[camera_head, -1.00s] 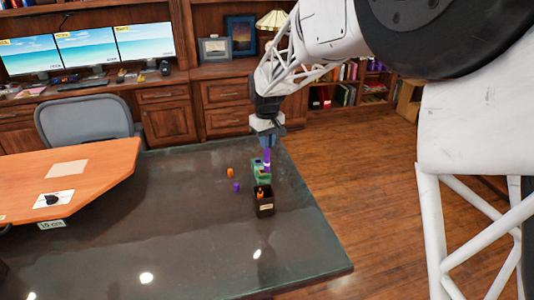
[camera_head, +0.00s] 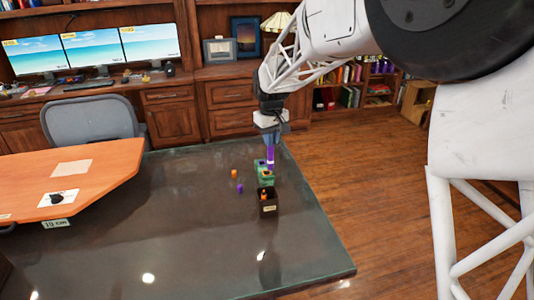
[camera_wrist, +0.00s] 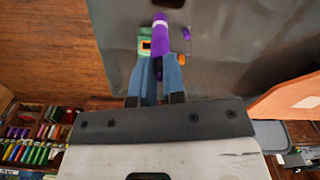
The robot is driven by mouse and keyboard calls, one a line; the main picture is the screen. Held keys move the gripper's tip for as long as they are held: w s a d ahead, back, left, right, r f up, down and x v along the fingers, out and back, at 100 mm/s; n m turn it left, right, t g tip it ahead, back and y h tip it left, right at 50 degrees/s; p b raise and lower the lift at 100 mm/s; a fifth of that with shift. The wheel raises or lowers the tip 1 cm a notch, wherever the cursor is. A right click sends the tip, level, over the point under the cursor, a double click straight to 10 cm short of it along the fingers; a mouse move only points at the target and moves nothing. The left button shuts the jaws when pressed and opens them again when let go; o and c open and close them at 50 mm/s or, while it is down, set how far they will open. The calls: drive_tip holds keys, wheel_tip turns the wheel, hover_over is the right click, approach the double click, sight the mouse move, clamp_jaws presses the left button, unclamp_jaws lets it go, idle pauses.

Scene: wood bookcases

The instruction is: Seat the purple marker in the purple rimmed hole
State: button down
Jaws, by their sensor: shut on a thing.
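My gripper (camera_head: 271,137) is shut on the purple marker (camera_head: 270,156), which hangs roughly upright above the green holder (camera_head: 265,180). The marker overlaps the right side of the green holder (camera_wrist: 142,57) in that view. The holder's orange rimmed hole (camera_wrist: 145,45) shows beside the marker. The purple rimmed hole (camera_head: 261,162) seems to be at the holder's far end in the head view, just left of the marker. I cannot tell the gap between marker tip and holder.
A small orange piece (camera_head: 234,174) and a small purple piece (camera_head: 240,188) lie to the left. The dark table (camera_head: 170,225) is clear beyond them. A wooden desk (camera_head: 95,185) stands left.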

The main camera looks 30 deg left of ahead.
drive_tip(key=w+a+f+m, duration=0.2)
drive_tip(key=w+a+f, duration=0.1)
drive_tip(key=w+a, duration=0.4)
drive_tip(key=w+a+f+m, duration=0.2)
drive_tip(key=w+a+f, duration=0.2)
drive_tip(key=w+a, duration=0.3)
drive_tip(key=w, duration=0.2)
drive_tip(key=shift+w+f, duration=0.2)
drive_tip(key=shift+w, duration=0.1)
idle(0.5)
wheel_tip(320, 180, down, 6)
drive_tip(key=shift+f, duration=0.15)
idle(0.3)
drive_tip(key=shift+f, duration=1.95)
